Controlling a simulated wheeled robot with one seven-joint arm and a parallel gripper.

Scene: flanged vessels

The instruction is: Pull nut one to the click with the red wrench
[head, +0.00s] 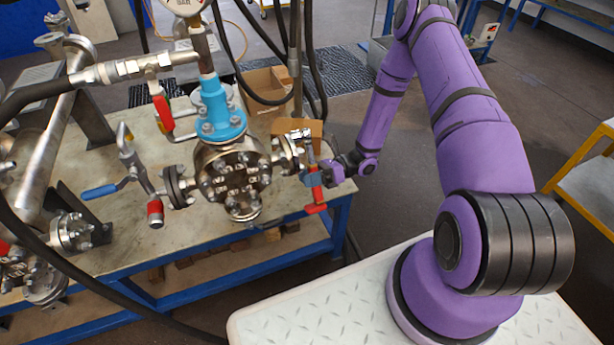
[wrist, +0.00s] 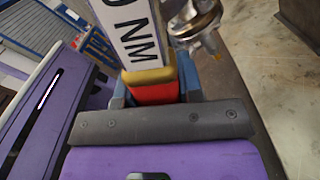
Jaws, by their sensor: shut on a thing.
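The red wrench (head: 316,194) hangs roughly upright at the right side of the flanged vessel (head: 233,172). My gripper (head: 312,179) is shut on its handle, with red showing below the fingers. In the wrist view my gripper (wrist: 155,92) has blue fingers on both sides of the wrench (wrist: 153,93), at its red and gold part. A white label with "NM" lies beyond the fingers. The wrench's upper end reaches toward the right side flange (head: 289,152). Whether it sits on a nut cannot be told, and which nut is nut one is not clear.
The vessel stands on a blue-framed bench (head: 130,235). A blue-handled valve (head: 125,170) and a red-handled valve (head: 163,112) are to the left. A cardboard box (head: 268,88) and hanging black hoses are behind the wrench.

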